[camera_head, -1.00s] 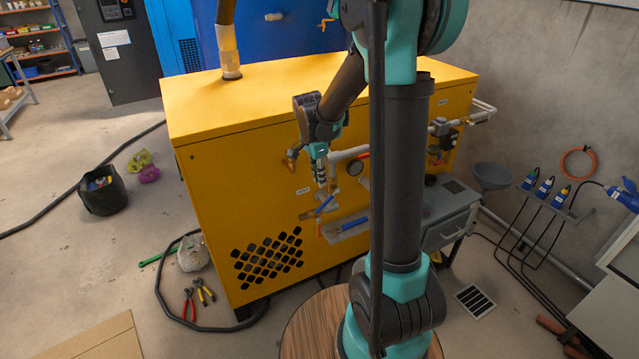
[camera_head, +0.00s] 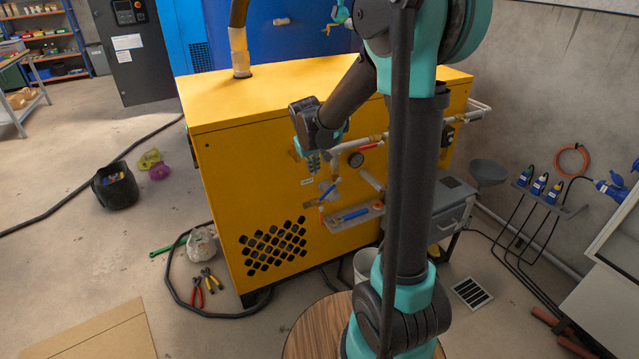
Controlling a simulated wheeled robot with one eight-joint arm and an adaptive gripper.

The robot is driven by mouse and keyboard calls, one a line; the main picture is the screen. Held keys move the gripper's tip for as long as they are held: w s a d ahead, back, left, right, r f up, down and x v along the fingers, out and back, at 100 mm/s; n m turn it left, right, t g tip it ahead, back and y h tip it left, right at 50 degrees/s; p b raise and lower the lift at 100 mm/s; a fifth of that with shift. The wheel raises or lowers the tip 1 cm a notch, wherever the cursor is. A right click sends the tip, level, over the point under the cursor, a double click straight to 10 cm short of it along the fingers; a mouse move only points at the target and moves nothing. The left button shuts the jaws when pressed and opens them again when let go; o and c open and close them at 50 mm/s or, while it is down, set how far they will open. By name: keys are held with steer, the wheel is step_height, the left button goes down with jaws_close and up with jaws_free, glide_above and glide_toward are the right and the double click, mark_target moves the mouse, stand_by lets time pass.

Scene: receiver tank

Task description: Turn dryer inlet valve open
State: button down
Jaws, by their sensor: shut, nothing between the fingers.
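The yellow dryer cabinet (camera_head: 225,160) stands in the middle of the view with pipework on its front face. A valve with a blue lever (camera_head: 328,190) sits on the small piping there; the lever is tilted. A second blue lever (camera_head: 354,214) lies nearly level on a grey bracket below and right. My gripper (camera_head: 314,166) is just above and left of the tilted blue lever, pointing down. It looks shut and empty. Whether its fingertips touch the valve or pipe is hard to tell. Which lever is the dryer inlet valve cannot be read from the small labels.
A grey cabinet (camera_head: 452,205) stands right of the dryer. Pliers (camera_head: 196,291), a hose and a black bucket (camera_head: 115,187) lie on the floor to the left.

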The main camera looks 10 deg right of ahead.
glide_toward(330, 190)
steer(key=w+a+f, duration=0.2)
steer(key=a+f, duration=0.2)
steer(key=shift+w+d+f, duration=0.1)
steer(key=shift+d+f, duration=0.4)
steer(key=shift+f, duration=0.25)
steer(key=shift+w+d+f, duration=0.1)
steer(key=shift+d+f, duration=0.45)
steer(key=shift+f, duration=0.25)
steer(key=shift+f, duration=0.15)
steer(key=shift+h, duration=0.3)
